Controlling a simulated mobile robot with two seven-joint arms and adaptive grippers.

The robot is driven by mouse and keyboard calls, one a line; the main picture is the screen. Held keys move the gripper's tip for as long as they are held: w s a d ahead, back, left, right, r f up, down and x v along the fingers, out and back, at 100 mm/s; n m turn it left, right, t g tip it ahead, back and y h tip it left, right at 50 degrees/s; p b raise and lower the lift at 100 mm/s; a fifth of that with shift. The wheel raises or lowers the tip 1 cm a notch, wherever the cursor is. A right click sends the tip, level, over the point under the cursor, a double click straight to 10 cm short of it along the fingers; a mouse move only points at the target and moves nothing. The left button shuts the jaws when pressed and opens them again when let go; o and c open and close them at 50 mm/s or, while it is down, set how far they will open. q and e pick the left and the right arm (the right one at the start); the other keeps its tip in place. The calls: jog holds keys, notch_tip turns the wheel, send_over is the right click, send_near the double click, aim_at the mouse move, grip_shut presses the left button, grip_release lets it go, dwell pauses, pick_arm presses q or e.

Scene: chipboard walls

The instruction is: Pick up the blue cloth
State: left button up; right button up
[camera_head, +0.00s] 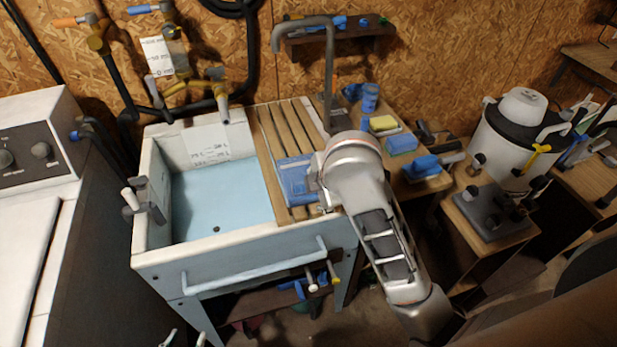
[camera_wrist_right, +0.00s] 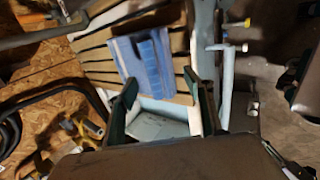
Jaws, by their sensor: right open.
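The blue cloth (camera_head: 295,180) lies flat and folded on the slatted wooden board beside the sink. My right arm's wrist covers its right side in the head view. The cloth also shows in the right wrist view (camera_wrist_right: 128,58), ahead of the fingertips. My right gripper (camera_wrist_right: 164,98) is open, with its two fingers apart and nothing between them. The cloth appears just beyond the fingers, and I cannot tell whether they touch it. My left gripper (camera_head: 185,340) shows only as two separated tips at the bottom edge of the head view, in front of the sink cabinet.
The white sink (camera_head: 215,235) with a blue basin is left of the board (camera_head: 268,150). A tall grey tap (camera_head: 328,75) rises behind it. Sponges (camera_head: 401,143) and brushes (camera_head: 424,167) lie to the right. A bar (camera_head: 250,275) runs along the sink's front.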

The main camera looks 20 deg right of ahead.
aim_at(315, 194)
jog(key=shift+x, duration=2)
jog(key=shift+w+r, duration=0.1)
jog(key=shift+w, duration=0.05)
jog(key=c, duration=1.2)
jog(key=shift+r, duration=0.1)
